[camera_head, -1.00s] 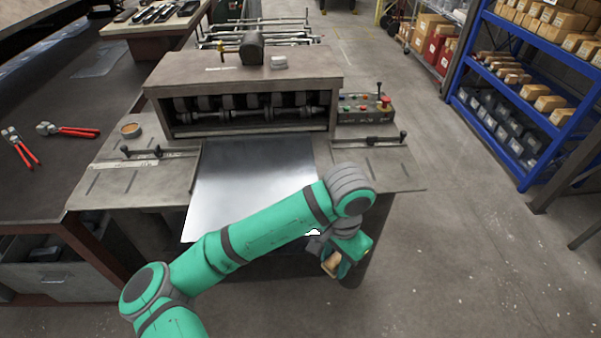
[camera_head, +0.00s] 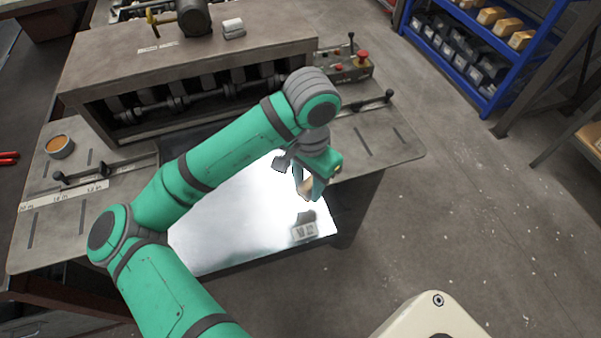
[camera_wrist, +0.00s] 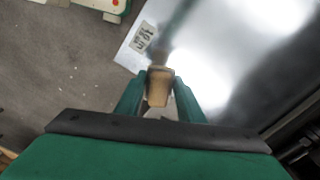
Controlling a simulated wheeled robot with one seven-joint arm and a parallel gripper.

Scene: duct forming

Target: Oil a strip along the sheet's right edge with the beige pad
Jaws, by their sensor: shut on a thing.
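The bright metal sheet (camera_head: 225,215) lies flat in front of the machine, with a printed label (camera_head: 304,228) near its front right corner. My gripper (camera_head: 308,184) is shut on the beige pad (camera_head: 305,189) over the sheet's right part, near the right edge. In the wrist view the pad (camera_wrist: 158,92) sits between the two green fingers of my gripper (camera_wrist: 159,76), and the label (camera_wrist: 143,37) lies just beyond. A darker streak runs on the sheet (camera_wrist: 225,60) beyond the pad; I cannot tell oil from reflection. I cannot tell whether the pad touches the sheet.
The machine (camera_head: 190,65) stands behind the sheet, with a control panel (camera_head: 345,66) at its right. A round tin (camera_head: 60,146) with orange-brown contents stands on the left side table. A blue shelf (camera_head: 480,50) stands far right. The floor at right is clear.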

